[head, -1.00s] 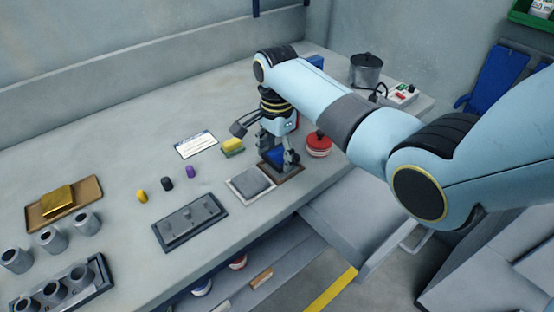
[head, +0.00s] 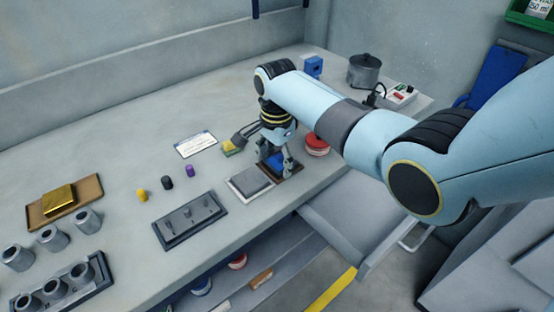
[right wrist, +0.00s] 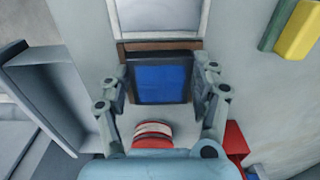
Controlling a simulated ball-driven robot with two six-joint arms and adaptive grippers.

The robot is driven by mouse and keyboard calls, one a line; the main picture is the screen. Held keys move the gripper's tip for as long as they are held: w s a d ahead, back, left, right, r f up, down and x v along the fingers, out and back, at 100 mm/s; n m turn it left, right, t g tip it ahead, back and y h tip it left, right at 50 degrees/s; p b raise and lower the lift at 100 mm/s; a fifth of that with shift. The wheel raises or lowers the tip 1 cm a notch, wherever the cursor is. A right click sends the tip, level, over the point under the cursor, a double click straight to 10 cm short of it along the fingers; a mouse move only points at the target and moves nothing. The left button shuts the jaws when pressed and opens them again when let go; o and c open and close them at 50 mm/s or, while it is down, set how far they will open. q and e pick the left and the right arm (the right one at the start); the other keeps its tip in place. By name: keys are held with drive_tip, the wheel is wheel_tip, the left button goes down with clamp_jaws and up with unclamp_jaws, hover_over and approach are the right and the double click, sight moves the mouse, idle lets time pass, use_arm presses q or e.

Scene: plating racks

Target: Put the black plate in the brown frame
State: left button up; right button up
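The black plate (right wrist: 161,102) shows a dark rim around a blue face in the right wrist view. My right gripper (right wrist: 162,80) has a finger at each side of it, close against the edges. In the head view the right gripper (head: 273,167) points down over the brown frame (head: 295,170), with the blue face between its fingers. The brown frame also shows as a strip past the plate's far edge in the right wrist view (right wrist: 160,45). The plate covers most of the frame; whether it touches the bottom is hidden. My left gripper is out of view.
A grey plate in a pale frame (head: 250,182) lies beside the brown frame. A red round container (head: 317,146) stands close on the other side. A yellow-green sponge (head: 231,148) lies behind.

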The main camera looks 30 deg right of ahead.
sight(276, 164)
drive_tip(key=o, duration=0.4)
drive_tip(key=shift+s+f, duration=0.3)
drive_tip(key=shift+f, duration=0.4)
drive_tip(key=shift+w, duration=0.1)
drive_tip(key=shift+r, duration=0.5)
wheel_tip(276, 164, up, 13)
drive_tip(key=shift+w+f+p, duration=0.15)
drive_tip(key=shift+w+p, duration=0.05)
drive_tip(key=shift+p, duration=0.2)
drive_tip(key=shift+f, duration=0.1)
